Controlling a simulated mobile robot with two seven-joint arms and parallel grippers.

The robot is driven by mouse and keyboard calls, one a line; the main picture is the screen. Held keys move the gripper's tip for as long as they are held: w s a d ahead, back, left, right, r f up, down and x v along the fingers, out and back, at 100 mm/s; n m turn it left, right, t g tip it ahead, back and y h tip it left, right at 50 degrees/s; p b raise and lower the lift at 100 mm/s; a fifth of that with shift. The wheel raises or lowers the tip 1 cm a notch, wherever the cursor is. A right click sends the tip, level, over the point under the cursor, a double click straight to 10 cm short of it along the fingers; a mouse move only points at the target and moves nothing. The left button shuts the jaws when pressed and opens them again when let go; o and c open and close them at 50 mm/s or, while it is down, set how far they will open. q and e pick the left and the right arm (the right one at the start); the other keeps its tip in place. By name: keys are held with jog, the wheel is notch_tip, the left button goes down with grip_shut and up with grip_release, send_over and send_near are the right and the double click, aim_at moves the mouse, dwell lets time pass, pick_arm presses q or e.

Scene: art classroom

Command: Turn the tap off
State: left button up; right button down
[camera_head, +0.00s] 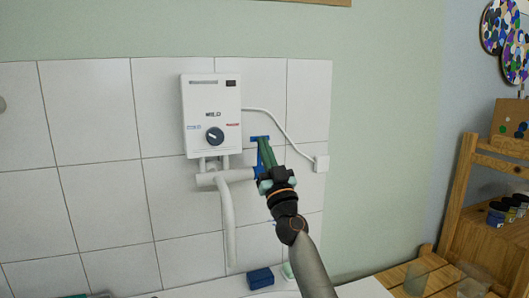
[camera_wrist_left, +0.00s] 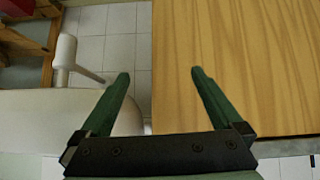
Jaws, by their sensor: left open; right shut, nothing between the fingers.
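The tap is a white pipe fitting (camera_head: 236,175) under the wall heater, with a spout (camera_head: 228,225) hanging down. Its blue handle (camera_head: 260,138) stands up at the right end of the fitting, with a crosspiece on top. My right gripper (camera_head: 264,146) is shut, its green fingers just beside the blue handle and partly hiding it. I cannot tell whether they touch. No running water can be made out. My left gripper (camera_wrist_left: 160,73) is open and empty in the left wrist view, and outside the head view.
The white heater (camera_head: 212,105) with a dark knob hangs on the tiled wall. A blue box (camera_head: 260,278) sits below. A wooden shelf (camera_head: 465,180) with jars stands at the right. In the left wrist view, a wooden surface (camera_wrist_left: 240,60) lies beneath my left gripper.

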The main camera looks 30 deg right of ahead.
pick_arm(q)
jog(key=shift+f+b, duration=0.4)
jog(key=shift+b, duration=0.05)
pick_arm(e)
jog(key=shift+w+d+r, duration=0.1)
jog(key=shift+w+d, duration=0.05)
jog(key=shift+w, duration=0.6)
pick_arm(q)
jog(key=shift+s, duration=0.1)
